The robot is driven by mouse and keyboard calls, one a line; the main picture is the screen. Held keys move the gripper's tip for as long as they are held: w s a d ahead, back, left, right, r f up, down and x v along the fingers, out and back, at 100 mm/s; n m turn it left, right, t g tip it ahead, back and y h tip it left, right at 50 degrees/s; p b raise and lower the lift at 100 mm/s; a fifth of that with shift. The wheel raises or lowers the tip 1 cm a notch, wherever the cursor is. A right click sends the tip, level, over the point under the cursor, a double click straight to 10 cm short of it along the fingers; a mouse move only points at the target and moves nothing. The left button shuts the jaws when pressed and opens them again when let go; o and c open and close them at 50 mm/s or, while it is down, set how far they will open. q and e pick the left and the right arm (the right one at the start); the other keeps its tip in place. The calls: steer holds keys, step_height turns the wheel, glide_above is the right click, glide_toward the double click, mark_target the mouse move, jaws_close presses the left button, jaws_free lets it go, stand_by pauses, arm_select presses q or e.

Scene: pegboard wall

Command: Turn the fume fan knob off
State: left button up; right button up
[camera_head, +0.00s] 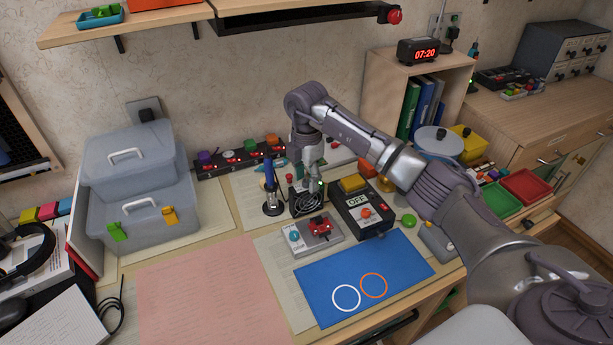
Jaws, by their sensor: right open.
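A small black fan box with a round wire grille (306,202) stands on the workbench near the middle; I take it for the fume fan. My right gripper (312,188) points down at its top, and its fingers hide part of it. The fingers are open, with nothing visible held; contact cannot be told. A small green spot shows beside the fingertips. I cannot make out the fan's knob or its setting. My left gripper is not in view.
A black box marked OFF (357,200) stands right of the fan. A grey device with a blue knob (293,236) is in front, a soldering iron stand (271,200) to the left. Grey toolboxes (150,222) stand far left.

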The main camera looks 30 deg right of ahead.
steer(key=shift+c, duration=1.4)
jaws_close()
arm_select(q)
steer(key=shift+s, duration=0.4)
